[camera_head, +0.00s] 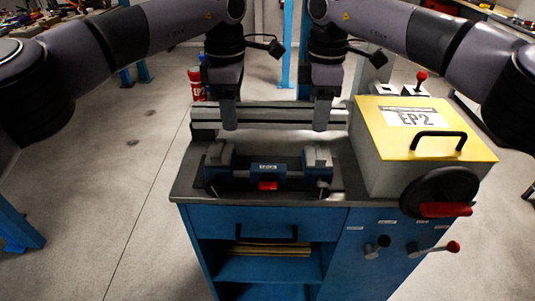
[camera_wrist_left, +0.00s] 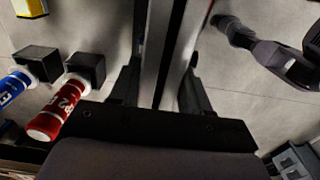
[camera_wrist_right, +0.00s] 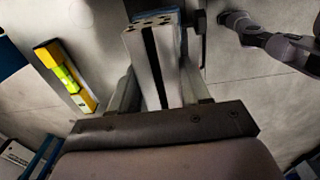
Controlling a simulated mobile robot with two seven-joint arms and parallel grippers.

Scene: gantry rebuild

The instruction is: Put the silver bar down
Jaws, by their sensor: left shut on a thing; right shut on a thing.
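The silver bar (camera_head: 276,116) is a long grooved metal profile, lying crosswise and level behind the vise in the head view. My left gripper (camera_head: 230,118) is shut on its left part and my right gripper (camera_head: 323,118) is shut on its right part. In the left wrist view the bar (camera_wrist_left: 150,60) runs between the fingers. In the right wrist view the bar (camera_wrist_right: 146,62) shows its end face, with holes, beyond the fingers. I cannot tell whether its underside touches the bench.
A blue and grey vise (camera_head: 268,170) stands on the workbench (camera_head: 255,196) in front of the bar. A yellow-topped box (camera_head: 440,145) with handle and handwheel stands close to the right. A red bottle (camera_wrist_left: 57,108) and a blue bottle (camera_wrist_left: 13,88) are beyond the left end.

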